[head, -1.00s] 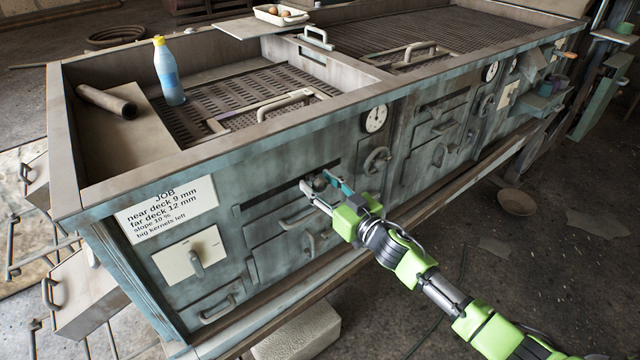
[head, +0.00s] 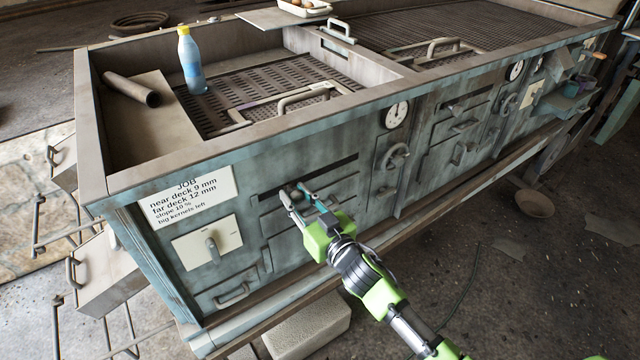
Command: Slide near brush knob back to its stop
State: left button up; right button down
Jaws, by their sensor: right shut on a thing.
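The near brush knob (head: 298,192) sits at the long dark slot (head: 335,167) in the front panel of the teal machine. It is mostly hidden by the fingers. It stands near the middle of the slot, a little left of it, with open slot showing to its right. My right gripper (head: 299,195) reaches in from the lower right and is shut on the knob, with one finger on each side. My left gripper is not in view.
A job card (head: 187,196) and a white switch plate (head: 207,243) are to the left. A dial (head: 397,115) and a handwheel (head: 396,157) are to the right. A drawer handle lies below the slot, partly behind my gripper. A bottle (head: 192,62) stands on top.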

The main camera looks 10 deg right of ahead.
jog(key=a, duration=0.1)
jog(key=s+a, duration=0.1)
jog(key=a, duration=0.2)
jog(key=shift+s+a, duration=0.35)
jog(key=shift+s, duration=0.05)
jog(key=c, duration=1.7)
grip_release()
jog(key=shift+a, duration=0.15)
jog(key=shift+s, duration=0.1)
jog(key=shift+s+d+f, duration=0.1)
jog(key=shift+s+d, duration=0.15)
jog(key=shift+s, duration=0.05)
jog(key=v, duration=1.1)
jog(key=shift+s, duration=0.1)
